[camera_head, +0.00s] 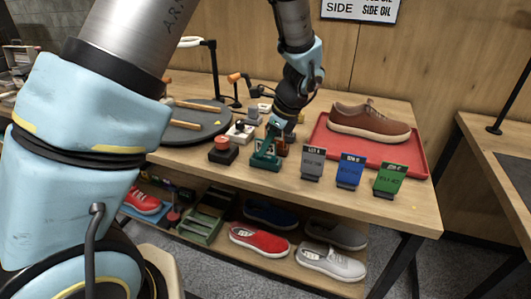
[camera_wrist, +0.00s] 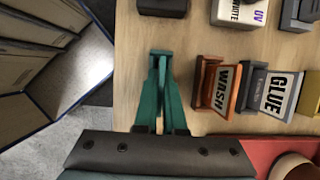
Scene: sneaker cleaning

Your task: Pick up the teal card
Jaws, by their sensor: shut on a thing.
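The teal card (camera_head: 267,149) is near the front edge of the wooden table, at the left of the row of standing cards. My gripper (camera_head: 272,136) comes down on it from above and is shut on it. In the wrist view the teal card (camera_wrist: 161,88) shows nearly edge-on, with teal pieces running down to my gripper (camera_wrist: 160,128). The card's face is turned from the wrist camera. I cannot tell whether its base is clear of the table.
Grey (camera_head: 313,162), blue (camera_head: 349,171) and green (camera_head: 389,179) cards stand to the right. A red tray (camera_head: 420,168) holds a brown shoe (camera_head: 368,121). A black-and-red block (camera_head: 222,150) is to the left.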

